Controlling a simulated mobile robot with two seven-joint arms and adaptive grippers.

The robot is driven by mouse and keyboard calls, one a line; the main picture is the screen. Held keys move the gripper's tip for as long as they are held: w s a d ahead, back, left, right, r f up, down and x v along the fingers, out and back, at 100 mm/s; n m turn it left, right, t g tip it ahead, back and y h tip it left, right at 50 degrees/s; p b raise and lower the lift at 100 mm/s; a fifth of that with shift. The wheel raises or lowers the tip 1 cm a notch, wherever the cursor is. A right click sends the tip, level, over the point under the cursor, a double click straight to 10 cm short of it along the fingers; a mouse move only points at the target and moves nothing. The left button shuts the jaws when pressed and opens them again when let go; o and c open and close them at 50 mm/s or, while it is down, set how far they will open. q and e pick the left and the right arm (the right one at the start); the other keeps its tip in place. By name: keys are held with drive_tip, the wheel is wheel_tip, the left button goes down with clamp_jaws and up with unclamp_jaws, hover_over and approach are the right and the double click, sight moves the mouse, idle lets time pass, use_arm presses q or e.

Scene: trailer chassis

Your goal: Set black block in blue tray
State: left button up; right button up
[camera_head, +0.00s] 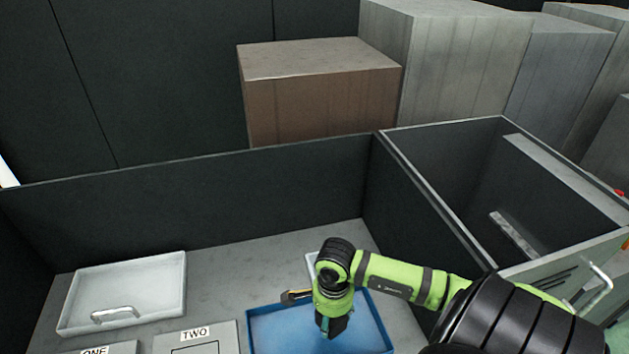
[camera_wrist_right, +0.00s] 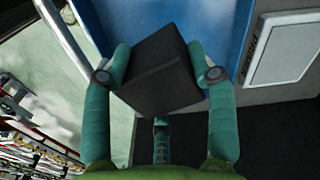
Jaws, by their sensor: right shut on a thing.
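The black block (camera_wrist_right: 158,72) is held between the two green fingers of my right gripper (camera_wrist_right: 160,75) in the right wrist view. In the head view my right gripper (camera_head: 331,325) points down over the blue tray (camera_head: 262,338), and the block is mostly hidden under it. The tray's blue surface also shows behind the block in the right wrist view (camera_wrist_right: 222,30). I cannot tell whether the block touches the tray floor. My left gripper is not in view.
A white tray with a handle (camera_head: 125,290) lies at the left. Panels labelled ONE (camera_head: 97,349) and TWO (camera_head: 195,336) lie near the front. Dark walls (camera_head: 200,205) enclose the work surface, and an open grey bin (camera_head: 500,190) stands at the right.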

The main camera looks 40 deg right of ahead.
drive_tip(key=w+f, duration=0.1)
drive_tip(key=w+f+b, duration=0.1)
drive_tip(key=w, duration=0.1)
drive_tip(key=shift+w+a+f+b, duration=0.3)
drive_tip(key=shift+a+f, duration=0.05)
drive_tip(key=shift+w+a+f, duration=0.1)
drive_tip(key=shift+w+a, duration=0.1)
drive_tip(key=shift+w, duration=0.25)
drive_tip(key=shift+f+b, duration=0.3)
drive_tip(key=shift+b, duration=0.2)
wheel_tip(320, 180, down, 3)
drive_tip(key=shift+s+r+b, duration=0.1)
drive_tip(key=shift+b, duration=0.9)
drive_tip(key=shift+f, duration=0.35)
drive_tip(key=shift+r, duration=0.15)
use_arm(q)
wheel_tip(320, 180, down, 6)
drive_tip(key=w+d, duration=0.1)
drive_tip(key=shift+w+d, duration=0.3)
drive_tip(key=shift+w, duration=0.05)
use_arm(e)
drive_tip(key=o, duration=1.3)
